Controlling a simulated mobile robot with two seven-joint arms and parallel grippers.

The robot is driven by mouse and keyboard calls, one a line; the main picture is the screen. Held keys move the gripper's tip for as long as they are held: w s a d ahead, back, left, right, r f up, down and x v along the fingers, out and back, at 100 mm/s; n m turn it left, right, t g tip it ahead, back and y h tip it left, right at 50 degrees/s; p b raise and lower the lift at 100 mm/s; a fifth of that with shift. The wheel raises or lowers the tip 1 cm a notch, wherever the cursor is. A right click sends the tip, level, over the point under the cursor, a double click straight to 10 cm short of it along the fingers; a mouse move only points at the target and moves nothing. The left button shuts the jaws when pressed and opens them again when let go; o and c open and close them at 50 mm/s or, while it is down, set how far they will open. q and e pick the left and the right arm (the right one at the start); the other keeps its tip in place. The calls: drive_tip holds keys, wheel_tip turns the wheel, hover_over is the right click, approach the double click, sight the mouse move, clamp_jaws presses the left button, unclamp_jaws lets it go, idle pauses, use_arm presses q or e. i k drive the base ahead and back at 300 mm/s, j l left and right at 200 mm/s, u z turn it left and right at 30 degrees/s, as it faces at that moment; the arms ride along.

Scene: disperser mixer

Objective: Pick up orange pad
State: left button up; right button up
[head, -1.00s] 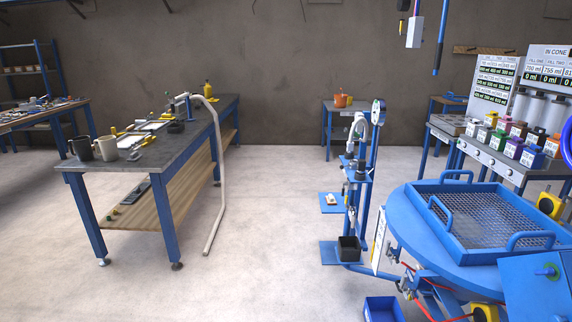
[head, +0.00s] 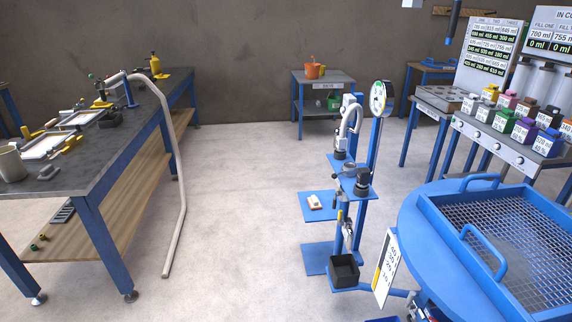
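Neither of my grippers is in view. Nothing hides the pad.
A black square container (head: 344,270) stands on the stand's lower part. A blue round table (head: 418,235) with a mesh tray (head: 500,240) is at the right. A workbench (head: 100,170) with a pale bent pipe (head: 182,190) is at the left. Open floor (head: 235,220) lies between.

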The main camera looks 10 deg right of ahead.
sight(315, 204)
drive_tip(key=i+j, duration=0.1)
drive_tip(key=i, duration=1.35)
drive_tip(key=i+j+z, duration=0.1)
drive_tip(key=i+z, duration=0.4)
drive_tip(key=i+j+z, duration=0.35)
drive_tip(key=i+z, duration=0.15)
drive_tip(key=i, duration=0.15)
drive_tip(key=i+j+z, duration=0.8)
drive_tip(key=j+z, duration=0.2)
drive_tip(key=j, duration=0.25)
